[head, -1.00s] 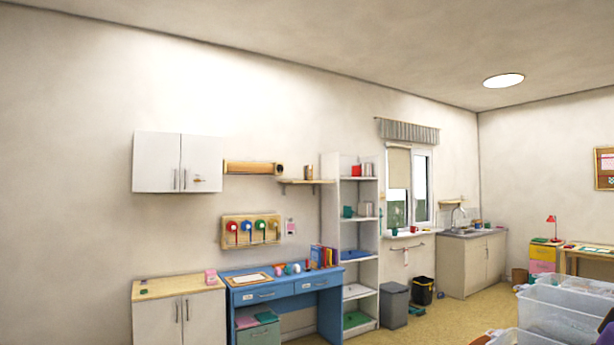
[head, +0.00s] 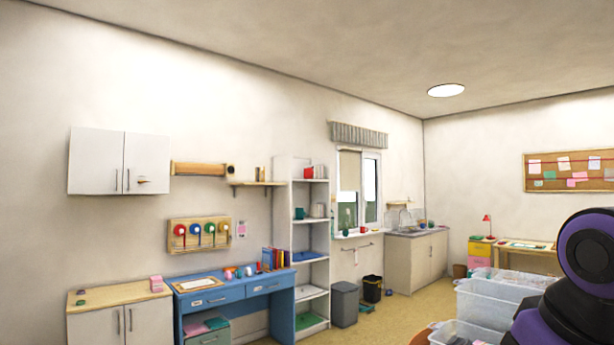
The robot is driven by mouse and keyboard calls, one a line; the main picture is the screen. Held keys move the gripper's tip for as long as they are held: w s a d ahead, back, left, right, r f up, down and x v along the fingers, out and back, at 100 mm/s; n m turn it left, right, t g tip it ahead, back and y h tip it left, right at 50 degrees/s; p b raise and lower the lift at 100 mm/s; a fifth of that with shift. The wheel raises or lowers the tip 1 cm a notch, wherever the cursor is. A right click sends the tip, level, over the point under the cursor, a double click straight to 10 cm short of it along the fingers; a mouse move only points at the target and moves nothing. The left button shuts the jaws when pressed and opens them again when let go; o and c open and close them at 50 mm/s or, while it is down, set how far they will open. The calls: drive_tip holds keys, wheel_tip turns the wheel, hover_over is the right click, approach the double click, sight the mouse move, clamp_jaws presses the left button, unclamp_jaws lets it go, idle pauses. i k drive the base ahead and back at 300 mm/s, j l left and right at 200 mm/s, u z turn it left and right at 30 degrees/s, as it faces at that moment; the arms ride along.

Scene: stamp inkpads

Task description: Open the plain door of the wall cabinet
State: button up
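The wall cabinet (head: 88,160) is white with two doors and hangs high on the wall at the left in the head view. Both doors look closed, each with a vertical bar handle near the middle seam. The left door is plain. The right door (head: 150,158) has a small tan and dark thing on it beside its handle. A black and purple part of my arm shows at the right edge. My gripper is not in view.
Below the cabinet stand a low white cupboard (head: 100,328) with a wooden top and a blue desk (head: 238,292). A tall white shelf unit (head: 313,258) stands right of them. Clear plastic bins (head: 487,306) stand at the lower right. Some yellow floor (head: 405,315) between is clear.

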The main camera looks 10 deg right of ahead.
sight(95, 166)
drive_tip(key=z, duration=0.15)
drive_tip(key=i+j+u, duration=0.95)
drive_tip(key=i, duration=0.6)
drive_tip(key=i+u, duration=0.25)
drive_tip(key=i, duration=0.6)
drive_tip(key=i+z, duration=0.1)
drive_tip(key=i, duration=0.75)
drive_tip(key=i+j+z, duration=0.15)
drive_tip(key=i, duration=0.7)
drive_tip(key=i+z, duration=0.25)
drive_tip(key=z, duration=0.15)
drive_tip(key=i+z, duration=0.25)
drive_tip(key=z, duration=0.15)
drive_tip(key=i+j+z, duration=0.1)
drive_tip(key=i+z, duration=0.25)
drive_tip(key=i+j+z, duration=0.1)
drive_tip(key=z, duration=0.3)
drive_tip(key=i+l+z, duration=0.25)
drive_tip(key=i+z, duration=0.15)
drive_tip(key=i+l+z, duration=0.1)
drive_tip(key=i+z, duration=0.65)
drive_tip(key=i, duration=1.8)
drive_tip(key=l+z, duration=0.05)
